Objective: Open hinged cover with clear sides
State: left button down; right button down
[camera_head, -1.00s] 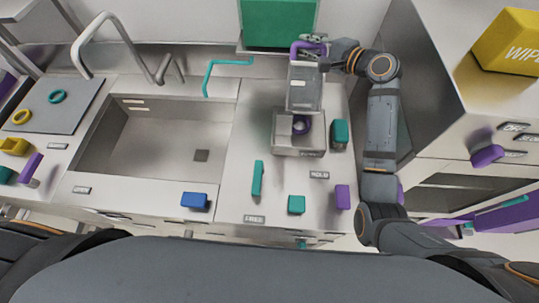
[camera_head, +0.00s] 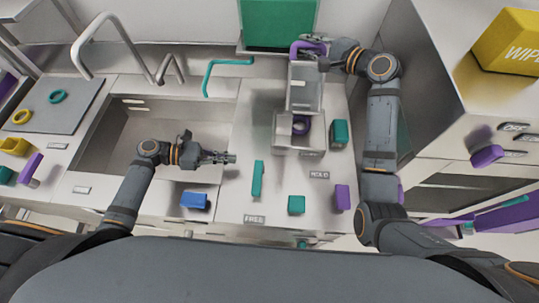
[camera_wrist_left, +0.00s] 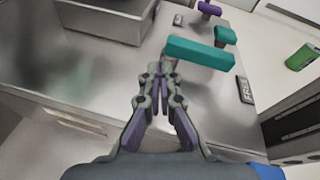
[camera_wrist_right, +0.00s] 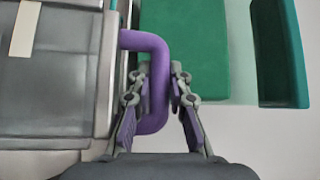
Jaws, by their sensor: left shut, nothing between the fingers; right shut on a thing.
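The hinged cover (camera_head: 305,86) with clear sides stands raised, its panel upright above the grey box (camera_head: 283,132) at the back of the counter. A purple ring-like object (camera_head: 300,124) shows inside the open box. My right gripper (camera_head: 313,44) is at the top of the cover, shut on the purple handle (camera_wrist_right: 152,75); the right wrist view shows the handle bar between its fingers. My left gripper (camera_head: 230,158) is shut and empty over the counter, left of the box. In the left wrist view its closed fingertips (camera_wrist_left: 160,75) are near the teal bar (camera_wrist_left: 199,53).
The teal bar (camera_head: 257,180), a teal block (camera_head: 296,204) and a purple block (camera_head: 342,197) stand on the front counter. A blue block (camera_head: 195,200) sits before the sink (camera_head: 110,150). A teal block (camera_head: 339,133) stands right of the box. A green panel (camera_head: 278,22) is behind.

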jog(key=shift+w+r, duration=0.1)
jog(key=shift+r, duration=0.5)
pick_arm(q)
jog(key=s+d+r+n+h, duration=0.4)
jog(key=s+r+h, duration=0.1)
jog(key=r, duration=0.2)
jog(key=w+d+r, duration=0.1)
jog(key=d, duration=0.8)
jog(key=shift+w+d+r+t, duration=0.15)
jog(key=shift+w+r+t, duration=0.2)
jog(key=shift+w+t, duration=0.05)
jog(key=shift+w+r, duration=0.5)
jog(key=shift+r, duration=0.4)
pick_arm(e)
jog(key=shift+w+f, duration=0.2)
jog(key=c, duration=1.5)
grip_release()
jog(key=shift+w+f, duration=0.1)
jog(key=shift+f, duration=0.1)
pick_arm(q)
jog(key=shift+w, duration=0.15)
pick_arm(e)
jog(key=shift+f, duration=0.15)
